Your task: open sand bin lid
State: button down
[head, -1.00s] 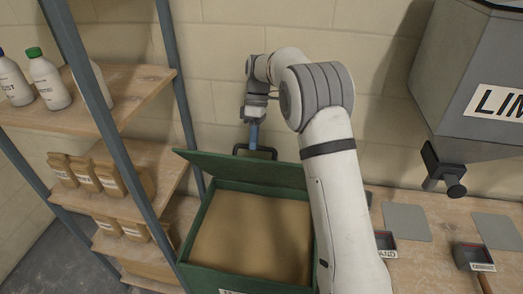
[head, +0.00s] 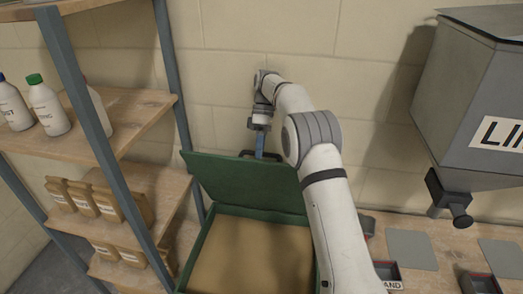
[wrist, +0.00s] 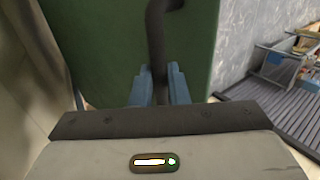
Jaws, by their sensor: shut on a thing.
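The green sand bin (head: 205,243) stands below me, filled with tan sand (head: 255,258). Its green lid (head: 245,185) is raised and tilted up toward the back wall, hinged side at the rear of the bin. My gripper (head: 260,150) is behind the top edge of the lid, shut on the dark lid handle (head: 277,155). In the wrist view the blue fingers (wrist: 160,88) sit on either side of the dark handle bar (wrist: 156,45), with the green lid face (wrist: 105,45) behind it. Part of the lid and bin is hidden by my arm.
A shelf (head: 130,115) with bottles and tan containers stands close on the left, its blue-grey post beside the lid. A grey hopper (head: 475,90) hangs at the right. A wooden bench (head: 440,250) with small trays and grey plates lies below it.

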jog(key=shift+d+f, duration=0.15)
jog(key=shift+f, duration=0.6)
jog(key=c, duration=1.7)
grip_release()
jog(key=shift+w, duration=0.15)
jog(key=shift+o, duration=0.6)
jog(key=shift+w+f, duration=0.15)
jog(key=shift+w, duration=0.1)
jog(key=shift+o, duration=0.9)
jog(key=shift+r, duration=0.25)
jog(key=shift+r, duration=0.1)
